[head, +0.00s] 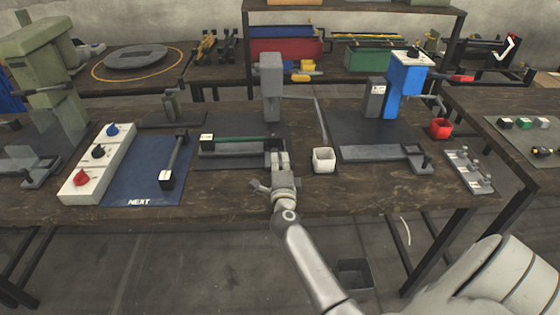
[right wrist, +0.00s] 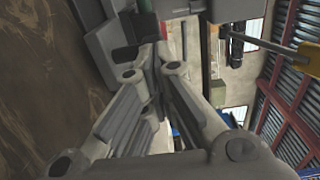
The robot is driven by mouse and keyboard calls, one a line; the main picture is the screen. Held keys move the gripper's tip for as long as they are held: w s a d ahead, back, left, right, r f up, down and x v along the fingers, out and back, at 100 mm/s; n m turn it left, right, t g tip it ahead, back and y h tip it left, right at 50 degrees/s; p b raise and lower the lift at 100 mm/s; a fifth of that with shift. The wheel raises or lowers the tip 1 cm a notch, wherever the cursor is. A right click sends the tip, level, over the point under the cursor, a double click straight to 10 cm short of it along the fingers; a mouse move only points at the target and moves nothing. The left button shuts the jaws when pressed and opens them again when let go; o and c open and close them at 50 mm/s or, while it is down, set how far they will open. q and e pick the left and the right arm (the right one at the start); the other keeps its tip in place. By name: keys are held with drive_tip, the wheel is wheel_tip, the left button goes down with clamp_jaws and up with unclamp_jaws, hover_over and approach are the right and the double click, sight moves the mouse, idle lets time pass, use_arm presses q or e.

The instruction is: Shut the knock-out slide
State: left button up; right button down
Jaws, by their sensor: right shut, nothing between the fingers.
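The grey press (head: 271,80) stands behind a low grey slide rail (head: 232,152) on a dark mat, near the middle of the bench. A green bar (head: 240,139) runs along it, with a white-topped block (head: 207,139) at its left end. I take this to be the knock-out slide, but no label confirms it. My right gripper (head: 280,158) is shut and empty at the right end of this rail, in front of the press column. In the right wrist view its fingers (right wrist: 148,48) reach up beside grey metal parts (right wrist: 112,42); contact is unclear. My left gripper is out of view.
A blue mat (head: 140,185) with a black-handled bar (head: 173,160) and a knob panel (head: 98,165) lie left.

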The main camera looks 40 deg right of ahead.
sight(279, 137)
drive_tip(key=x, duration=1)
drive_tip(key=shift+d+b, duration=0.15)
drive_tip(key=shift+b, duration=0.2)
drive_tip(key=shift+w+d+r, duration=0.1)
drive_tip(key=shift+w, duration=0.15)
drive_tip(key=shift+r, duration=0.25)
